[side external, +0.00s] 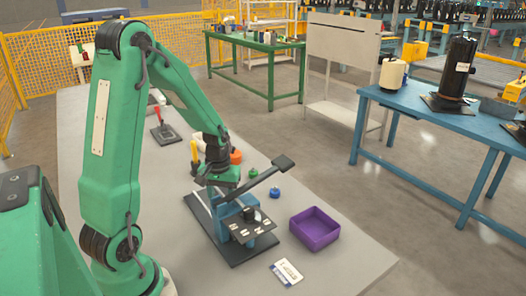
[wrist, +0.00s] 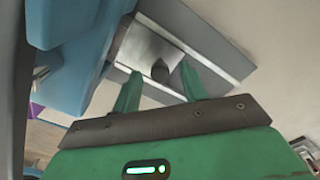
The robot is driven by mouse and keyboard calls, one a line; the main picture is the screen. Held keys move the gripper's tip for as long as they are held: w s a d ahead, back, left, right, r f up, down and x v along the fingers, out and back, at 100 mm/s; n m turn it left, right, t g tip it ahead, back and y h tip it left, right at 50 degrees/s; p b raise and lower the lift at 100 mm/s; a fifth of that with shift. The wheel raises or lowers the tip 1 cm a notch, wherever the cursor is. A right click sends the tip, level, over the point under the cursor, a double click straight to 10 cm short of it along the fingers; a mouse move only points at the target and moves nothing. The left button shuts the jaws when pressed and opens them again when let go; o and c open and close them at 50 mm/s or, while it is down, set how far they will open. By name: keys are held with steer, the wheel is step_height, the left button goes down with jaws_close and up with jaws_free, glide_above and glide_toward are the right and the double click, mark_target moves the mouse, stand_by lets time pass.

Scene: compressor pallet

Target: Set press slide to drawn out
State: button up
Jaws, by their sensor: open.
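The press (side external: 235,222) is a blue body on a dark base plate, with a dark lever rising to the right, in the side view. Its blue body (wrist: 72,55) fills the left of the wrist view. A bright metal plate, seemingly the press slide (wrist: 140,45), lies beside the body on a grey strip and carries a small dark knob (wrist: 160,71). My gripper (side external: 222,182) is over the back of the press. In the wrist view my gripper (wrist: 160,78) is open, its green fingers on either side of the knob. I cannot tell whether they touch it.
A purple bin (side external: 315,228) and a white card (side external: 287,273) are right of and in front of the press. Blue (side external: 274,193) and green (side external: 253,173) knob-like pieces stand behind it. A red-handled device (side external: 163,131) is farther back. The grey table (side external: 345,262) is clear at front right.

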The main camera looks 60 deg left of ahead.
steer(key=shift+f, duration=0.2)
jaws_close()
steer(key=shift+a, duration=5.35)
jaws_free()
steer(key=shift+d+r, duration=0.1)
steer(key=shift+r, duration=0.05)
step_height(320, 180, up, 8)
steer(key=shift+f, duration=0.2)
